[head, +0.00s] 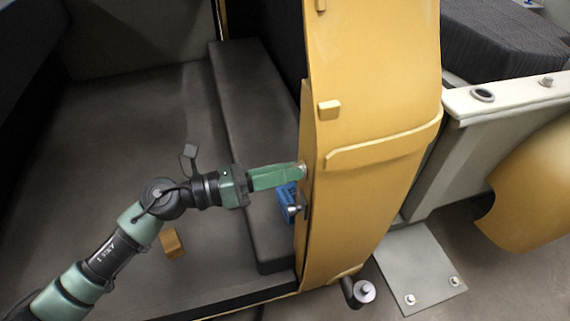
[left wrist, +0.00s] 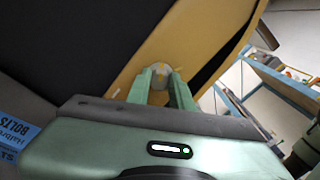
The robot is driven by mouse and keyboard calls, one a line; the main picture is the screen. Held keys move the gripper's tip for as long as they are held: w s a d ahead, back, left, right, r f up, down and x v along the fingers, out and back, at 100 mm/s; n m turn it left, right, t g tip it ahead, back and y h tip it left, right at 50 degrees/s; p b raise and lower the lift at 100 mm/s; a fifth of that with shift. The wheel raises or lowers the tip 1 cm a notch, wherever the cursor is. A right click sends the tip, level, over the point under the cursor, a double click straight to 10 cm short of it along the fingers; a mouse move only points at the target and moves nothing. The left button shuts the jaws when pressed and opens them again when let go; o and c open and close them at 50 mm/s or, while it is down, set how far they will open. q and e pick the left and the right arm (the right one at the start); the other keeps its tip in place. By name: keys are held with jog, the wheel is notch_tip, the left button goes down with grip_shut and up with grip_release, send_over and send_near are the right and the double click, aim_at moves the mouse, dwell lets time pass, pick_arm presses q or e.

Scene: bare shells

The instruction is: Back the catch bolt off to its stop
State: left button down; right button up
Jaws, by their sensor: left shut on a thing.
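The catch bolt (head: 303,168) is a small pale round head on the inner edge of the yellow door shell (head: 365,190). In the left wrist view the bolt head (left wrist: 158,70) shows grey with a small yellow mark, against the yellow edge. My left gripper (head: 299,171) reaches it from the left, and its green fingers are shut on the bolt head from both sides. In the left wrist view the fingertips (left wrist: 159,79) sit on either side of it. The bolt's shank is hidden. My right gripper is not in view.
A blue box marked BOLTS (head: 285,203) sits below my left gripper, beside the door edge. A small orange-tan block (head: 172,243) lies on the dark floor. A grey plate with bolts (head: 418,270) lies right of the door foot. A yellow curved panel (head: 530,195) stands at far right.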

pick_arm(q)
jog(key=shift+n+p, duration=4.1)
jog(key=shift+n, duration=2.2)
jog(key=shift+f, duration=0.1)
jog(key=c, duration=1.3)
grip_release()
jog(key=shift+o, duration=0.2)
